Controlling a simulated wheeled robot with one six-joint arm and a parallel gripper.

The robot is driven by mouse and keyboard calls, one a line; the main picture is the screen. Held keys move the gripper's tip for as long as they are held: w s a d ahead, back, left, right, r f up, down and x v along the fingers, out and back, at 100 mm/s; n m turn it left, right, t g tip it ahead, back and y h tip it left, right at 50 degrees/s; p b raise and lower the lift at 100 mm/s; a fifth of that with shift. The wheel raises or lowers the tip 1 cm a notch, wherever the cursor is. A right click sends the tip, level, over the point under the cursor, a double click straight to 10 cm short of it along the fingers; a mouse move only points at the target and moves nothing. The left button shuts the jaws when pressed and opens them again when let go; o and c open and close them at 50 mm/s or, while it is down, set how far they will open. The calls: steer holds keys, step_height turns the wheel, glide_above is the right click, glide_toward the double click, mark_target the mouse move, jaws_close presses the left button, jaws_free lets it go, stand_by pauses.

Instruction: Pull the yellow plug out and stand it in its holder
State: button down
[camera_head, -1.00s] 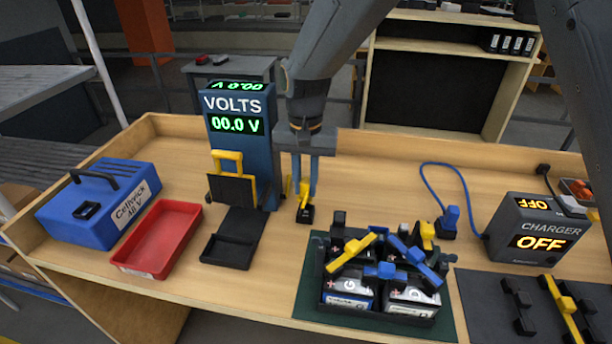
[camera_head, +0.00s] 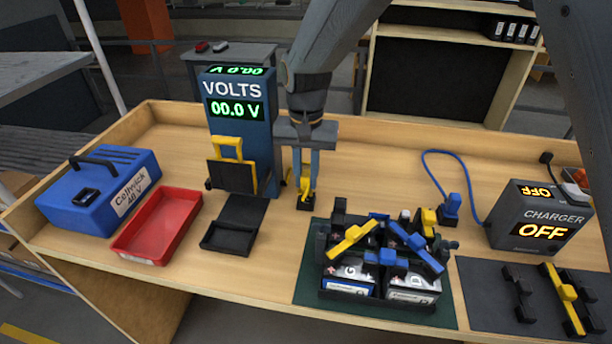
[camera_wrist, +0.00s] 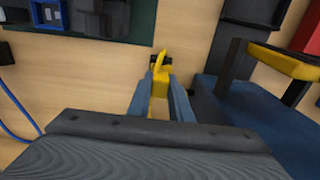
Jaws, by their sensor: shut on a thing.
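The yellow plug (camera_head: 305,183) is upright between the blue fingers of my gripper (camera_head: 307,178), which is shut on it. The plug is just above or in a small black holder (camera_head: 305,204) on the bench, right of the blue volts meter (camera_head: 242,150). I cannot tell whether it is fully seated. In the wrist view the plug (camera_wrist: 159,88) shows between the fingertips (camera_wrist: 160,105), with the dark holder (camera_wrist: 154,60) partly hidden behind it. The meter reads 00.0 V.
A red tray (camera_head: 192,196) and blue box (camera_head: 76,206) are at left. The charger (camera_head: 512,225) at right reads OFF.

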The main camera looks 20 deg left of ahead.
steer(key=shift+f+b, duration=0.45)
steer(key=shift+f, duration=0.7)
steer(key=c, duration=1.5)
jaws_free()
steer(key=shift+c, duration=0.2)
steer(key=shift+r+b, duration=1.3)
steer(key=shift+r, duration=2.65)
